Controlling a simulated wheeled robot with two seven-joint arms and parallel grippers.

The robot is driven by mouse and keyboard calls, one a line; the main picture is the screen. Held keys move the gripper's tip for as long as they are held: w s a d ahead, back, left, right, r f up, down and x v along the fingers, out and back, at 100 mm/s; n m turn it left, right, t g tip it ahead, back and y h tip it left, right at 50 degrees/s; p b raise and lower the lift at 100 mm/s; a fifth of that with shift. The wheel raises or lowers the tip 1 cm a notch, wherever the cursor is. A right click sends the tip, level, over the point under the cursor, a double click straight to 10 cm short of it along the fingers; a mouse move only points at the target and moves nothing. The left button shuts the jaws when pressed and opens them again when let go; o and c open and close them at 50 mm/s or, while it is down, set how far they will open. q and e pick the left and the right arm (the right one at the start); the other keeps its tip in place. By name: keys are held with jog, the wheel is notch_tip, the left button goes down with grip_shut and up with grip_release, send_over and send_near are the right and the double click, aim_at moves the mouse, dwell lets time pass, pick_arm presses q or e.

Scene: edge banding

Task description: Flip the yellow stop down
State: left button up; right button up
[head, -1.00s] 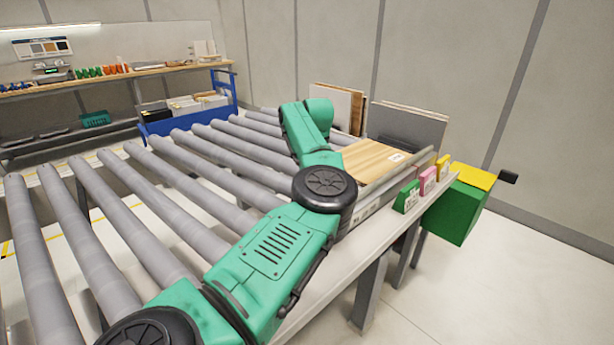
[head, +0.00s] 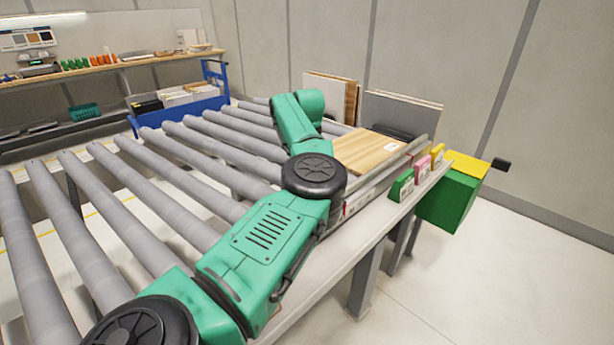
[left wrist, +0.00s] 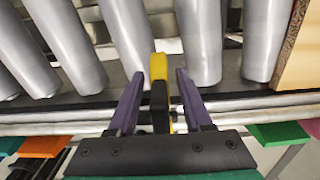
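The yellow stop (left wrist: 158,66), with a black part on its near side, shows in the left wrist view at the edge of the roller conveyor. My left gripper (left wrist: 160,82) has its two purple fingers apart, one on each side of the stop. A gap shows on both sides, and I cannot tell whether either finger touches it. In the head view my left arm reaches over the conveyor's near side and hides the stop and my left gripper. My right gripper is in neither view.
A wooden panel (head: 367,151) lies on the conveyor's far end; its edge shows at right in the left wrist view (left wrist: 301,50). Green, pink and yellow holders (head: 402,184) line the rail (head: 388,212). A green box with a yellow top (head: 447,198) stands beyond. Floor at right is clear.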

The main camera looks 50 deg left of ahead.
pick_arm(q)
notch_tip(320, 180, up, 8)
jog(key=shift+d+f, duration=0.1)
jog(key=shift+f, duration=0.1)
notch_tip(320, 180, up, 7)
jog(key=p, duration=0.3)
jog(key=shift+d+p, duration=0.1)
jog(key=shift+p, duration=0.3)
jog(key=shift+f, duration=0.1)
